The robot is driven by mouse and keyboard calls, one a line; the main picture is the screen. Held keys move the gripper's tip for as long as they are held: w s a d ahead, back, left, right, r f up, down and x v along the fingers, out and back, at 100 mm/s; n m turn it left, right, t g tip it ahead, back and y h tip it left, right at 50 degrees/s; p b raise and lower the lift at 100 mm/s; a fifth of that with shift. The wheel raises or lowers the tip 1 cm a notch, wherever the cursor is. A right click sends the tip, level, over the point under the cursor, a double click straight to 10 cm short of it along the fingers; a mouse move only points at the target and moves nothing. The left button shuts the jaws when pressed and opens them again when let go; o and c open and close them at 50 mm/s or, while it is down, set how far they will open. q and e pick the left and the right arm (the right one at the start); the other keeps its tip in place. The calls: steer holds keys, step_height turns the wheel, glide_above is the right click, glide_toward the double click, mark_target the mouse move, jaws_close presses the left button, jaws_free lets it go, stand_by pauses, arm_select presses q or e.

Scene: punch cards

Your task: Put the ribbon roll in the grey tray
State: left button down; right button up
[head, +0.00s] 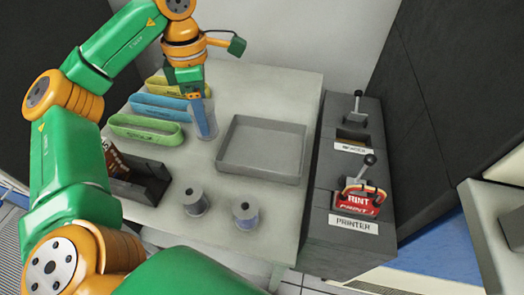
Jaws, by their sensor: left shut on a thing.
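My left gripper (193,94) points down over the back middle of the table. It is shut on a blue-grey cylinder (205,122), which looks like a ribbon roll and stands upright below the fingers. Whether its bottom touches the table is hard to tell. The empty grey tray (262,172) lies just to the right of it, with low walls. Two grey spools with bluish windings, one on the left (195,203) and one on the right (246,214), stand near the table's front. My right gripper is not in view.
Green (147,130), blue (158,107) and yellow (166,87) long open holders lie left of the gripper. A dark box with brown cards (135,178) is at the left. A grey lever unit labelled PRINTER (352,223) stands right of the table (283,90).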

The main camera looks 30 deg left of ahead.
arm_select(q)
steer(key=w+d+f, duration=0.2)
steer(key=d+f, duration=0.1)
steer(key=w+d+f, duration=0.2)
steer(key=d+f, duration=0.1)
steer(key=f, duration=0.1)
steer(key=w+d+f, duration=0.2)
steer(key=d+f, duration=0.1)
steer(key=f, duration=0.1)
steer(key=shift+w+d+f, duration=0.2)
steer(key=shift+w+d, duration=0.1)
steer(key=shift+d, duration=0.05)
steer(key=shift+f, duration=0.35)
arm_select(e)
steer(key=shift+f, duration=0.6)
arm_select(q)
steer(key=shift+f, duration=0.1)
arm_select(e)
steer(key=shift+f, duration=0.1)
arm_select(q)
steer(key=shift+c, duration=0.6)
jaws_free()
step_height(320, 180, up, 12)
steer(key=shift+r, duration=0.2)
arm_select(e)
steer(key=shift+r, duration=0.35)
